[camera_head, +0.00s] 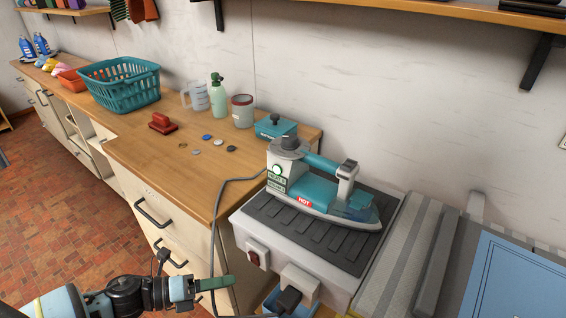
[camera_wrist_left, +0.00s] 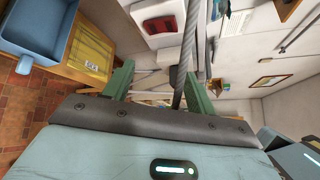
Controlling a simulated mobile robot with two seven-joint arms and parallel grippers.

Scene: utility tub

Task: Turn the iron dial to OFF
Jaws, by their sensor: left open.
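The teal and white iron (camera_head: 320,190) rests on a grey ribbed pad on a white unit. The dial (camera_head: 290,143) is a dark grey knob on top of its left end. A green light glows below the dial, and a red HOT label shows on the side; I cannot read the dial setting. My left gripper (camera_head: 212,284) is low in front of the cabinets, below and left of the iron, away from the dial. Its green fingers are apart in the left wrist view (camera_wrist_left: 161,88), with a grey cord (camera_wrist_left: 188,45) crossing the picture between them. My right gripper is not in view.
The iron's cord (camera_head: 216,225) hangs down the counter front near my left gripper. A red switch (camera_head: 257,255) and a black plug (camera_head: 288,299) are on the white unit's front. A teal box (camera_head: 276,127), several discs and bottles stand on the wooden counter (camera_head: 215,180).

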